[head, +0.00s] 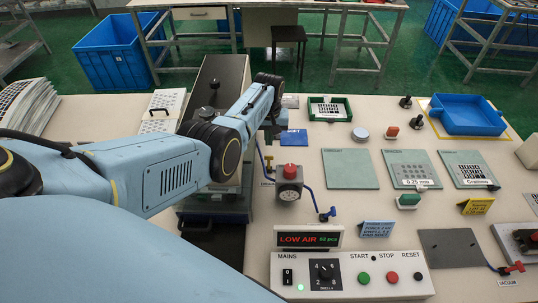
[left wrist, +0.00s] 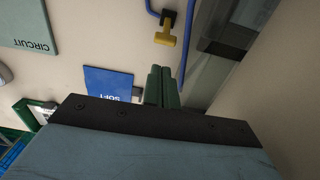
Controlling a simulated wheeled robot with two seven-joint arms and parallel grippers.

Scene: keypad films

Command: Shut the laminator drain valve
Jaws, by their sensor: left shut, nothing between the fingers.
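A yellow-handled valve (head: 268,160) sits on a blue hose just right of the laminator (head: 222,90), a long dark machine partly hidden by my left arm. The yellow handle (left wrist: 167,32) also shows at the top of the left wrist view. A blue-handled valve (head: 326,214) sits at the other end of the blue line, past a red-knobbed regulator (head: 290,175). My right gripper is not in view.
A blue card (left wrist: 108,82) lies by the left fingers. A control panel (head: 350,275) with a "LOW AIR" display (head: 308,237) stands in front. A red-handled vacuum valve (head: 514,268) is at far right. Green plates (head: 350,168) lie at the middle right.

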